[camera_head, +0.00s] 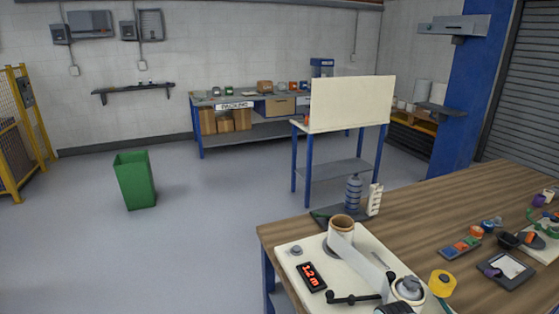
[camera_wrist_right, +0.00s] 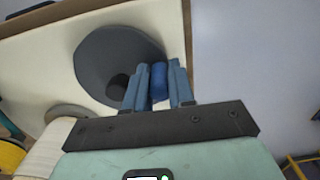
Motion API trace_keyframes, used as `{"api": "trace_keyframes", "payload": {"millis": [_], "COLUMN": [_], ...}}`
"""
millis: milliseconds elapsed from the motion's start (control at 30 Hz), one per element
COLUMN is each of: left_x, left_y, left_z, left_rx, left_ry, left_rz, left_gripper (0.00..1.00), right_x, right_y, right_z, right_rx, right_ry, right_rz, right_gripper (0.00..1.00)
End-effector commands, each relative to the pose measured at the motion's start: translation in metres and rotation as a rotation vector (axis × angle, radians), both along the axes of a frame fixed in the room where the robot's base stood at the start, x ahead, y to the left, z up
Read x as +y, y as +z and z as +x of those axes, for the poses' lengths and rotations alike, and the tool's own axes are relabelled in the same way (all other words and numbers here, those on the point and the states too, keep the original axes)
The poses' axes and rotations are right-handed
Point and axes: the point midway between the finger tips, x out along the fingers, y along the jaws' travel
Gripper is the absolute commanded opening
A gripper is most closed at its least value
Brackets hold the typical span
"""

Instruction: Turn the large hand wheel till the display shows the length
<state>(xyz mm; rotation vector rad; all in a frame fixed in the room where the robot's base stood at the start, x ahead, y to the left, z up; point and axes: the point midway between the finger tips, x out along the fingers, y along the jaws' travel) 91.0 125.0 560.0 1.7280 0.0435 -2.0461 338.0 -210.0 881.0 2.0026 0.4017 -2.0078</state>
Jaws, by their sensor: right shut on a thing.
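The cream film-roller board (camera_head: 290,267) lies on the wooden table. Its black display (camera_head: 312,276) shows red characters that look like 1.2 m. A roll with a brown core (camera_head: 342,223) stands at the back, and a pale film strip (camera_head: 358,262) runs from it to a front roller (camera_head: 408,288). In the right wrist view, the large dark grey hand wheel (camera_wrist_right: 98,58) has a blue handle (camera_wrist_right: 159,82) near its edge. My right gripper (camera_wrist_right: 158,80) is shut on this handle, one finger on each side. My left gripper is not in view.
A black lever (camera_head: 352,298) lies beside the front roller, and a yellow roll (camera_head: 442,283) is at the board's right edge. Coloured rolls and a dark tray (camera_head: 503,270) occupy the table's right side. A green bin (camera_head: 135,181) stands on open floor.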

Motion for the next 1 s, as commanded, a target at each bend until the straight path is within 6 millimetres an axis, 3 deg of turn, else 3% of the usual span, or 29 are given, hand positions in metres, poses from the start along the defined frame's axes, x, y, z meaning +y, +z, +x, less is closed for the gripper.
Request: {"api": "trace_keyframes", "payload": {"millis": [33, 233, 333, 967, 1000], "left_x": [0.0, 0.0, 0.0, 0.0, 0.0], "left_y": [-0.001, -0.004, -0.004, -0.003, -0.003], "left_z": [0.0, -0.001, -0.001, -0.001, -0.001], "left_rx": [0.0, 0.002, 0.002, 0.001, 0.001], "left_ry": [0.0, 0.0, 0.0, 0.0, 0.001], "left_rz": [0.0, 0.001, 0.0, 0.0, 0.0], "left_gripper": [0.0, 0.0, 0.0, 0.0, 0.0], "right_x": [-0.009, -0.02, -0.021, -0.028, -0.027], "right_y": [0.0, 0.001, 0.001, 0.003, 0.003], "right_z": [-0.001, -0.012, -0.013, -0.014, -0.014], "right_rx": [-0.006, -0.006, -0.007, -0.014, -0.014], "right_ry": [-0.009, -0.012, -0.01, -0.005, -0.005], "right_rz": [-0.009, -0.009, -0.009, -0.005, -0.005], "right_gripper": [0.09, 0.13, 0.08, 0.09, 0.36]}}
